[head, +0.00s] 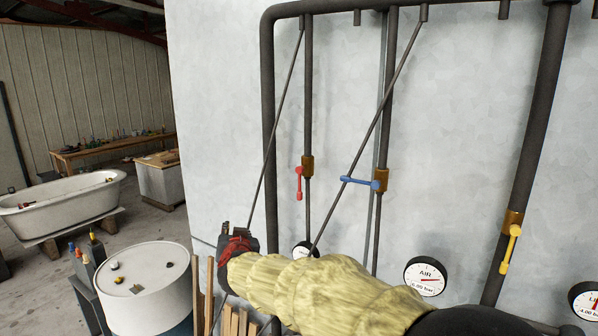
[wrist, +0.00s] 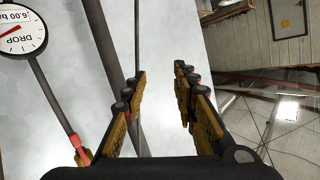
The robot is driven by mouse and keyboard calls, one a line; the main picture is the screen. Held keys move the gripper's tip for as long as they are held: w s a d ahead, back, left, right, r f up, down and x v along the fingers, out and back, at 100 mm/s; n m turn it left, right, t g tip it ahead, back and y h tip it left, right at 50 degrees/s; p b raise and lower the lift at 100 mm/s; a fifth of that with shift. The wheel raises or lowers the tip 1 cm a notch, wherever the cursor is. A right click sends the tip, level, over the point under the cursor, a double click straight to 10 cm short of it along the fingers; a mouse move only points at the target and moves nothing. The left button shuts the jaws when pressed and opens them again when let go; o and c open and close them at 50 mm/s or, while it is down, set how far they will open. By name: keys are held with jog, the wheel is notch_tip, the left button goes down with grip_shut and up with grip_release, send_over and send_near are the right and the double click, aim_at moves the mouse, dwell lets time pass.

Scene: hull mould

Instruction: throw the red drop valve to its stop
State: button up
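The red drop valve (head: 299,184) has a short red lever that hangs down, roughly along its pipe, from a brass body (head: 307,166) on the wall. In the wrist view part of the red valve (wrist: 82,155) shows at the lower left, beside the fingers. My gripper (head: 236,240) is below and left of the valve in the head view, apart from it. In the wrist view my gripper (wrist: 161,76) has its two yellow-and-black fingers spread with nothing held between them. The DROP gauge (wrist: 22,30) shows upside down, reading 6.00 bar.
A blue lever (head: 360,182) lies nearly level on the neighbouring pipe, and a yellow lever (head: 511,249) hangs down farther right. Thin slanting rods cross in front of the wall. A white-topped drum (head: 145,285), upright wooden slats (head: 209,290) and a bathtub (head: 62,208) stand at left.

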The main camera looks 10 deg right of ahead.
jog(key=w+d+r+m+t+h, duration=0.1)
jog(key=w+d+r+m+h, duration=0.15)
jog(key=d+r+h, duration=0.45)
jog(key=m+g+h, duration=0.1)
jog(key=m+h, duration=0.1)
jog(key=h, duration=0.1)
send_near(299, 190)
jog(key=x, duration=0.3)
jog(key=p+x, duration=0.1)
jog(key=x, duration=0.6)
jog(key=shift+w+d, duration=0.15)
jog(key=shift+w, duration=0.25)
jog(key=c, duration=0.3)
jog(key=c, duration=0.4)
grip_shut()
